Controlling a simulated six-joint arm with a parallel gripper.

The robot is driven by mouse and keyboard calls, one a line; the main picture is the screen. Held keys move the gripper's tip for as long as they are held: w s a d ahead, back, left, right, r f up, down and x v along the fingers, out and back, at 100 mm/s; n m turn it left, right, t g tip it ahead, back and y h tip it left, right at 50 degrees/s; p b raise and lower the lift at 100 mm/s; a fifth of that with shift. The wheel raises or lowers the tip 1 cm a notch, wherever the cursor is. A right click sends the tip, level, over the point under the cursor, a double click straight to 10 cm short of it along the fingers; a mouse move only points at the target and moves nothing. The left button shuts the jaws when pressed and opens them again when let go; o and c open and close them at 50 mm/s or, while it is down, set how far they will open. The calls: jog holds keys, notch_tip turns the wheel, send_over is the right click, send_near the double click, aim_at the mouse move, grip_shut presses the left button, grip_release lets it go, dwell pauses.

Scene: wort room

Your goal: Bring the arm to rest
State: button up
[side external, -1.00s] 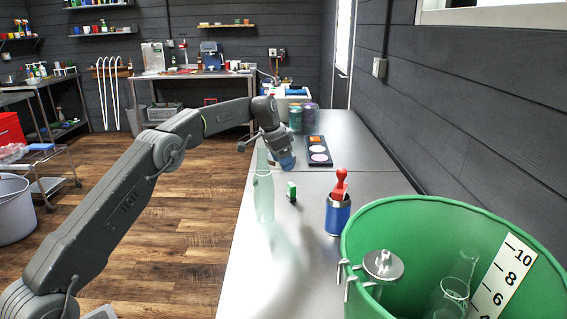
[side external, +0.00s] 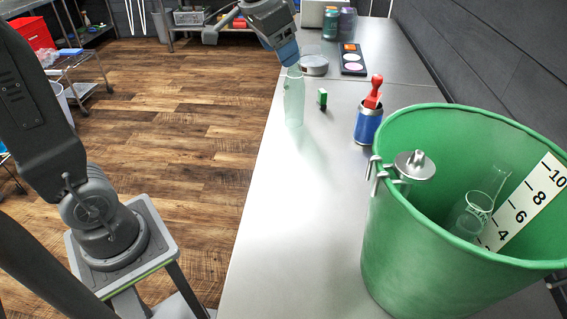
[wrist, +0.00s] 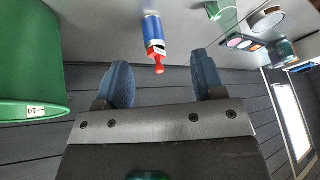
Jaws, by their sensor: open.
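My gripper (side external: 288,54) hangs over the left edge of the steel table (side external: 309,165) in the side external view, its blue fingers close to the top of a pale green glass bottle (side external: 294,100). I cannot tell from this view whether they touch it. In the wrist view my gripper (wrist: 159,62) has its two blue fingers wide apart with nothing held between them. Beyond the gap, a blue can (wrist: 152,28) with a red-handled thing (wrist: 158,62) in it shows upside down. The same can (side external: 368,126) stands upright on the table, right of the bottle.
A large green bucket (side external: 421,240) holding glassware fills the near right. A small green block (side external: 322,98), a round tin (side external: 314,65) and a dark palette (side external: 353,60) lie farther back. The near left tabletop is clear. A dark wall (side external: 480,70) runs along the right.

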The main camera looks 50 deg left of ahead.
jog(key=s+d+f+n, duration=0.1)
jog(key=s+f, duration=0.2)
jog(key=s, duration=0.6)
jog(key=s+d+f+n, duration=0.1)
jog(key=s+f, duration=0.3)
jog(key=s, duration=0.6)
jog(key=shift+s+d+f+t, duration=0.15)
jog(key=shift+d+t, duration=0.25)
jog(key=shift+d, duration=0.25)
